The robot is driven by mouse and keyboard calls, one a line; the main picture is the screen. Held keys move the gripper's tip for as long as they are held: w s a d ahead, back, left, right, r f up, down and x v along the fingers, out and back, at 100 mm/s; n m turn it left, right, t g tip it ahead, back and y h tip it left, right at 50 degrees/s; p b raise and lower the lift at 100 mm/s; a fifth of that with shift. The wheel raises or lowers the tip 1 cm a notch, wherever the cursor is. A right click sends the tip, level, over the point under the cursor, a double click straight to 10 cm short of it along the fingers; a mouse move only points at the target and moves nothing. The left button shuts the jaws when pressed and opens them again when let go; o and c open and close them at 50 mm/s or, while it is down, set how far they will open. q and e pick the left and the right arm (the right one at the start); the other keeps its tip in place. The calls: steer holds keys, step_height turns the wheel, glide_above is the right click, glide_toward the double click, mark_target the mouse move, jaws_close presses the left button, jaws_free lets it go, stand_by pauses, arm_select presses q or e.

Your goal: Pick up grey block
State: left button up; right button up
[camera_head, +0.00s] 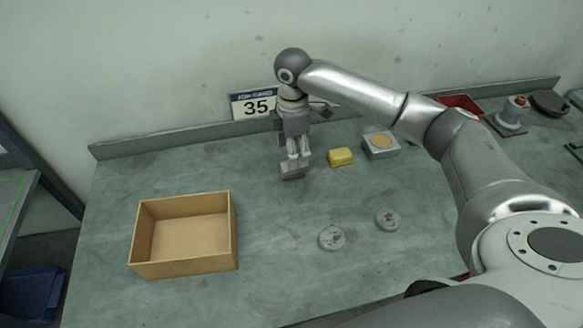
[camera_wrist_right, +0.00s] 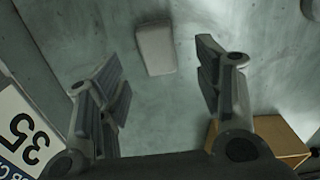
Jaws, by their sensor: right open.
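The grey block (camera_head: 292,172) lies on the bench, directly below my right gripper (camera_head: 298,158) in the head view. The fingers overlap its upper part there, so the gap between them is hard to judge. In the right wrist view the block (camera_wrist_right: 155,48) is a pale rounded rectangle, slightly tilted, and lies beyond the fingertips, between the lines of the two fingers. My right gripper (camera_wrist_right: 160,80) is wide open with nothing between its fingers. My left gripper is not in view.
An open cardboard box (camera_head: 184,264) stands at left. A yellow block (camera_head: 340,156) and a grey square block with a tan disc (camera_head: 381,145) lie right of the gripper. Two grey discs (camera_head: 332,238) (camera_head: 388,219) lie in front. A sign "35" (camera_head: 255,103) stands behind.

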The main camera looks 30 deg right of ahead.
steer(key=shift+w+f+p, duration=0.15)
steer(key=shift+f+p, duration=0.6)
steer(key=shift+f, duration=2.15)
steer(key=shift+c, duration=0.2)
steer(key=c, duration=1.1)
